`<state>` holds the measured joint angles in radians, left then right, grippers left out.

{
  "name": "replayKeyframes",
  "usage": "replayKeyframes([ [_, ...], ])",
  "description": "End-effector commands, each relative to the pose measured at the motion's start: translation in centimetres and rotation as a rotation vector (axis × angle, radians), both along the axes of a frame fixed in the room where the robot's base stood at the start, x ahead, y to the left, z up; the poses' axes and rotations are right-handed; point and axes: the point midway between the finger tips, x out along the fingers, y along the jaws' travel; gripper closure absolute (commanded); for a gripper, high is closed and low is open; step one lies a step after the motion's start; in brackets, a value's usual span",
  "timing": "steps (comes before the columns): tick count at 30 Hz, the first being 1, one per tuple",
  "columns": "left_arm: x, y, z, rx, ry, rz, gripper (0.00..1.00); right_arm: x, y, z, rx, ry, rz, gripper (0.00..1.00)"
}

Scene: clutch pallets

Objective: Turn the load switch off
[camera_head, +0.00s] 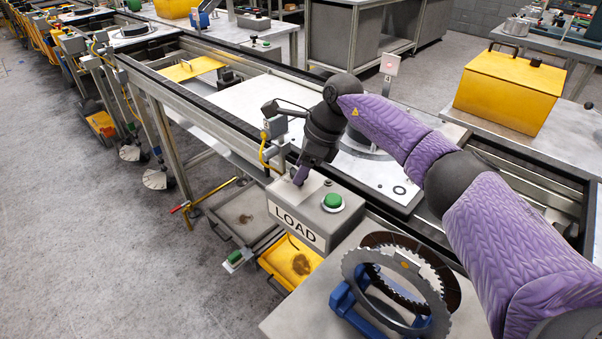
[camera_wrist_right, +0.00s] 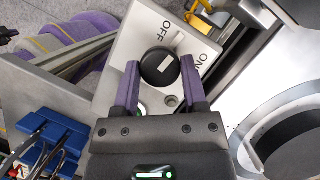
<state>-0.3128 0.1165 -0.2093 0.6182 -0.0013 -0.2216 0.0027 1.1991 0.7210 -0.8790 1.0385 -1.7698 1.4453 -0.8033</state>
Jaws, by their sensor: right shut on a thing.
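The load switch shows in the right wrist view as a round black knob (camera_wrist_right: 157,72) with a white mark, on a light panel (camera_wrist_right: 130,48) printed OFF and ON. The mark slants up and right. My right gripper (camera_wrist_right: 160,64) has its purple fingers on either side of the knob and is shut on it. In the head view, the grey LOAD box (camera_head: 345,222) carries a green button (camera_head: 333,201). My right gripper (camera_head: 301,174) reaches down to the box top and hides the knob there. My left gripper is not in view.
A toothed ring (camera_head: 352,268) and a darker ring stand in a blue holder (camera_head: 343,301) right of the box. A yellow case (camera_head: 507,92) sits on the far right bench. A conveyor frame (camera_head: 190,95) runs behind the box. Open floor lies at the left.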

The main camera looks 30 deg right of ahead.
Motion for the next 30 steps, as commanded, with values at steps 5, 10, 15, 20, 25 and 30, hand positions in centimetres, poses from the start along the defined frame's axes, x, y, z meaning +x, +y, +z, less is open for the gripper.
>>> replayKeyframes([
  [5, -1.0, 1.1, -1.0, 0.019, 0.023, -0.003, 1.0, 0.1, 0.0, -0.2, -0.001, 0.0, 0.084, 1.0],
  [10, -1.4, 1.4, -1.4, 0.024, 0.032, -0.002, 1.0, 0.1, -0.1, -0.1, -0.001, 0.0, 0.135, 1.0],
  [15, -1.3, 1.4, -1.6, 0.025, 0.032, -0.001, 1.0, 0.1, -0.1, 0.0, -0.001, 0.0, 0.159, 1.0],
  [20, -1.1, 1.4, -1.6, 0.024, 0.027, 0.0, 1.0, 0.1, -0.1, 0.0, -0.001, 0.0, 0.164, 1.0],
  [25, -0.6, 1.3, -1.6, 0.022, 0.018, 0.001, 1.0, 0.1, -0.1, 0.0, -0.002, -0.001, 0.164, 1.0],
  [30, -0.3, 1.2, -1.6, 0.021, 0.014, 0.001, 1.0, 0.1, -0.1, 0.0, -0.002, -0.001, 0.164, 0.26],
])
